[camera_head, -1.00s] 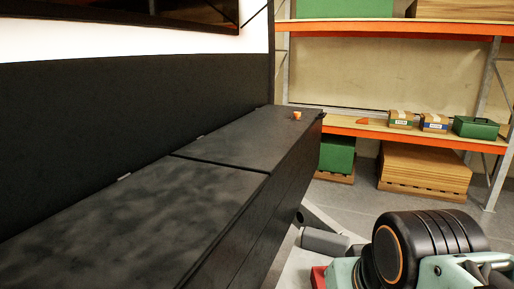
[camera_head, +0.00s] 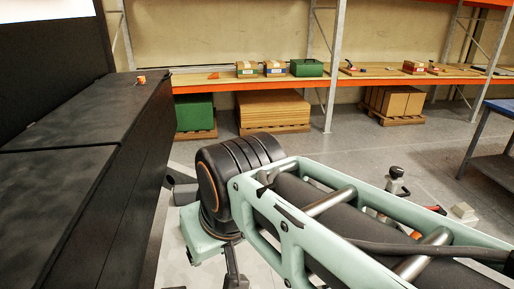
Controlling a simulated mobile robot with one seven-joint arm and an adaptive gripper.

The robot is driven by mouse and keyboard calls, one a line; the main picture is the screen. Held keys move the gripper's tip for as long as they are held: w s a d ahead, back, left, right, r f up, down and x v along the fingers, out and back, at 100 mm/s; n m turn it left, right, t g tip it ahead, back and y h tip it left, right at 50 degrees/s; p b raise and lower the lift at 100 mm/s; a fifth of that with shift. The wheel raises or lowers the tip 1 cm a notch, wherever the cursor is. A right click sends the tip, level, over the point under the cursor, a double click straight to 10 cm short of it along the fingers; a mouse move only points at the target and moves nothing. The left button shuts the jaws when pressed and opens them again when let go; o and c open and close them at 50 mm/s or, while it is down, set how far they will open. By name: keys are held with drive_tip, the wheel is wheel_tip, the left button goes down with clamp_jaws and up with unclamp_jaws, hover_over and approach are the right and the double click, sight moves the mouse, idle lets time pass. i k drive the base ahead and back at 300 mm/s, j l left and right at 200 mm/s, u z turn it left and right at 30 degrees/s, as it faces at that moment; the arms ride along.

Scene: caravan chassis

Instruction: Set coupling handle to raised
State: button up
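My mint-green arm link and its black joint with an orange ring fill the lower middle and right of the head view. No gripper fingers can be made out for certain. Behind the arm at right, a black-knobbed grey fitting (camera_head: 397,182) stands up, and a small red-and-black part (camera_head: 436,209) shows just above the arm's edge. I cannot tell whether either belongs to the coupling, or whether the red part is its handle. The coupling handle's position cannot be read, as the arm covers much of this area.
A long black box (camera_head: 105,150) runs along the left, with a small orange object (camera_head: 141,79) on top. An orange-edged shelf (camera_head: 230,86) with several boxes spans the back. A blue table (camera_head: 495,125) stands at right. Grey floor is clear before the shelf.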

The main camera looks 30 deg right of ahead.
sight(439, 208)
drive_tip(key=k+l+z, duration=0.1)
drive_tip(key=k+z, duration=0.4)
drive_tip(key=z, duration=1.2)
drive_tip(key=i+l+z, duration=0.1)
drive_tip(key=i+z, duration=0.45)
drive_tip(key=i+l+z, duration=0.1)
drive_tip(key=i, duration=0.25)
drive_tip(key=l, duration=0.1)
